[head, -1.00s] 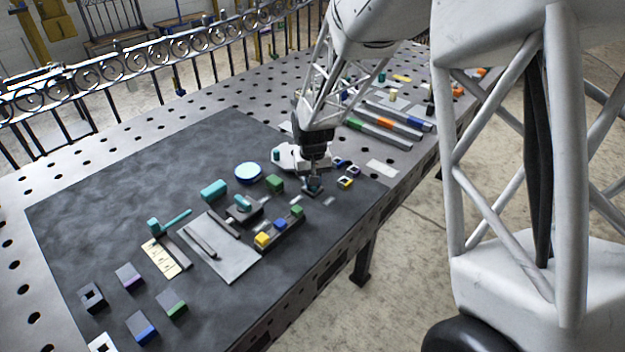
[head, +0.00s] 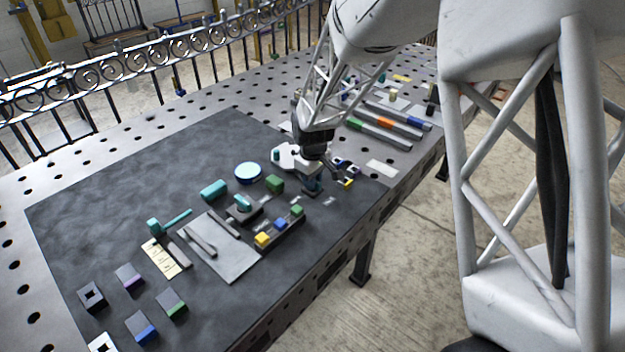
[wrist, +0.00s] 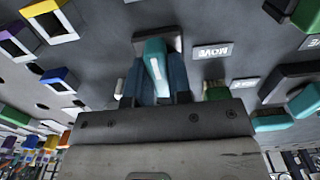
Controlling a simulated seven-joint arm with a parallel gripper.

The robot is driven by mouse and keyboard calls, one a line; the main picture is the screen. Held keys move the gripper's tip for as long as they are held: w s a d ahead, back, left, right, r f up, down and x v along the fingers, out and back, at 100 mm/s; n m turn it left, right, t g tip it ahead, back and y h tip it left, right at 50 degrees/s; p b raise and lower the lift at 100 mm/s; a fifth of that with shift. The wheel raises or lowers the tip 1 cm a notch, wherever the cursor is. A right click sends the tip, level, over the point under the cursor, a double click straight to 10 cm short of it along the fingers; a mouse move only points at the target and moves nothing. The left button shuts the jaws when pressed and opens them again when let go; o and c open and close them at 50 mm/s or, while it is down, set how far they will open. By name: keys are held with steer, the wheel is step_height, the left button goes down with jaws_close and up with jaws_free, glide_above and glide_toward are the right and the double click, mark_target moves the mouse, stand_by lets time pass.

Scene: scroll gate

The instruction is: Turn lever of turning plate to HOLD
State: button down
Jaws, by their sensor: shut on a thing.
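In the wrist view a teal lever (wrist: 155,62) stands out from a dark grey base (wrist: 178,42). My gripper (wrist: 158,88) is shut on the lever, with a dark blue finger on each side of it. A white label reading MOVE (wrist: 212,51) lies right of the base in that view. A second small label (wrist: 245,84) lies lower right, and its text is too small to read. In the head view my gripper (head: 313,184) is low over the right part of the dark mat, and it hides most of the lever. I cannot tell which label the lever points at.
A holder with yellow, blue and green blocks (head: 263,244) lies nearer the front. Small square frames (head: 346,183) stand close on the right.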

stand_by(0.3)
steer(key=c, duration=1)
jaws_free()
steer(key=shift+c, duration=0.2)
steer(key=shift+r, duration=0.15)
steer(key=shift+r, duration=3.8)
